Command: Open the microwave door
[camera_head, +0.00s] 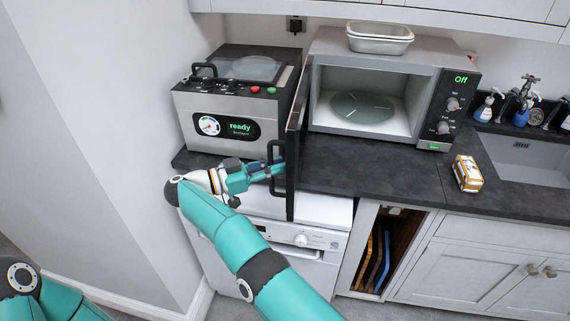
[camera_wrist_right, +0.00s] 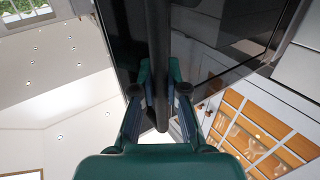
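The microwave (camera_head: 375,90) stands on the dark counter with its front open, and its lit cavity with a glass turntable (camera_head: 362,107) shows. Its dark door (camera_head: 296,135) is swung far out to the left and is seen nearly edge-on. The door's black bar handle (camera_head: 271,150) is on the door's left-facing side. My right gripper (camera_head: 278,169) is at this handle. In the right wrist view the handle bar (camera_wrist_right: 158,45) runs between the fingers (camera_wrist_right: 160,85), which sit close against both sides. My left gripper is out of view.
A grey appliance with a "ready" display (camera_head: 228,127) stands left of the door, close to my right gripper. A metal container (camera_head: 380,39) sits on the microwave. A small orange-and-white box (camera_head: 467,173) lies near the sink (camera_head: 518,160). The counter before the microwave (camera_head: 370,175) is clear.

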